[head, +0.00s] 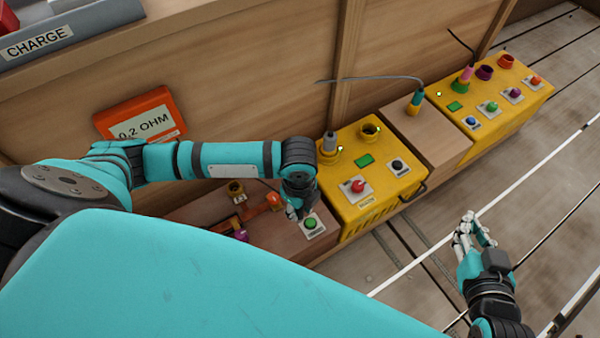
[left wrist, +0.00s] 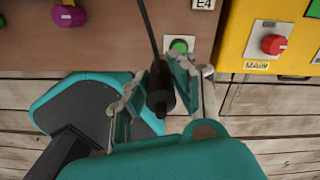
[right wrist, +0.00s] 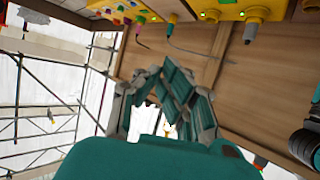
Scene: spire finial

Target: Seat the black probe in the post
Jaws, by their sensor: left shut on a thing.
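The black probe (left wrist: 160,92), with a dark cable running from its end, sits between the fingers of my left gripper (left wrist: 156,98). In the head view my left gripper (head: 296,208) is shut, low beside the green button (head: 310,224); I cannot make the probe out there. A dark-topped post in a yellow ring (head: 370,131) stands on the near yellow box, with nothing in it. A small brass post (head: 236,189) stands on the wooden block at left. I cannot tell which post is meant. My right gripper (head: 473,228) is open and empty over the floor at right.
A wooden block (head: 428,128) and a far yellow box stand beyond. A wooden wall rises behind. An orange 0.2 OHM meter (head: 140,115) is at left.

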